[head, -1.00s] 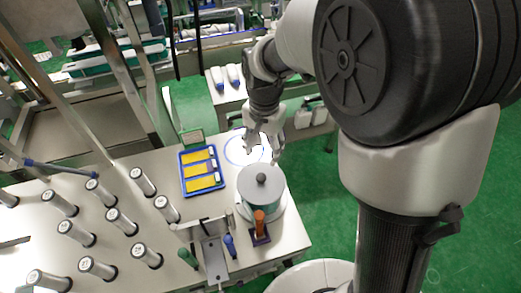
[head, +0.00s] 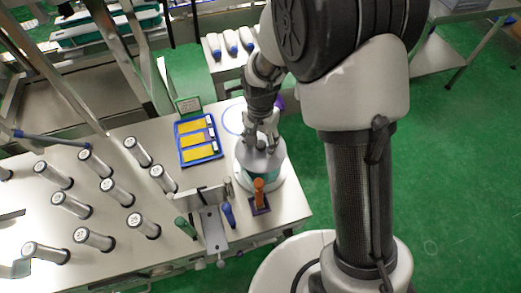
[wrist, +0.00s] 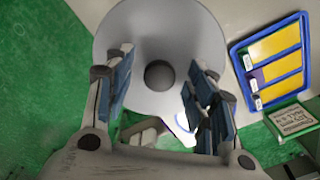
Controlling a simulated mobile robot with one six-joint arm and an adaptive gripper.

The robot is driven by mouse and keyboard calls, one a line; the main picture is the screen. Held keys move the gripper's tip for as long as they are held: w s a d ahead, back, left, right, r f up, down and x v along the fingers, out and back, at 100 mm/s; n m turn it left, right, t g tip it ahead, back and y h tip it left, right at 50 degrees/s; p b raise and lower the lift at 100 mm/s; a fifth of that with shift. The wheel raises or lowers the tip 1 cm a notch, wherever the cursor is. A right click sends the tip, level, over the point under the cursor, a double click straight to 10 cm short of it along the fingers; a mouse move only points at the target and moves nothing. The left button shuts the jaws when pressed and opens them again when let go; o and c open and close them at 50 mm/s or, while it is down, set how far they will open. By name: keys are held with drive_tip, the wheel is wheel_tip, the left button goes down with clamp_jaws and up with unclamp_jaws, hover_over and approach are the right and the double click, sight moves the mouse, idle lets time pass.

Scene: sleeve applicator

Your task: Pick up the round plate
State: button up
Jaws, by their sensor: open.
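The round plate (head: 245,158) is a grey disc with a dark knob, lying on top of a teal and white cylinder (head: 273,179) on the table. In the wrist view the plate (wrist: 160,28) fills the upper middle, and its knob (wrist: 158,74) shows between the fingers. My gripper (head: 262,146) is open just above the plate, with one finger on either side of the knob in the wrist view (wrist: 161,66). It holds nothing. Whether the fingertips touch the plate cannot be told. In the head view the gripper partly hides the plate and knob.
A blue tray with yellow compartments (head: 182,156) lies left of the cylinder, with a small sign (head: 188,106) behind it. An orange-handled tool (head: 259,190), a blue handle (head: 228,213) and a green handle (head: 185,228) stand in front.

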drive_tip(key=shift+f, duration=0.5)
drive_tip(key=shift+c, duration=0.5)
drive_tip(key=shift+r, duration=0.1)
clamp_jaws()
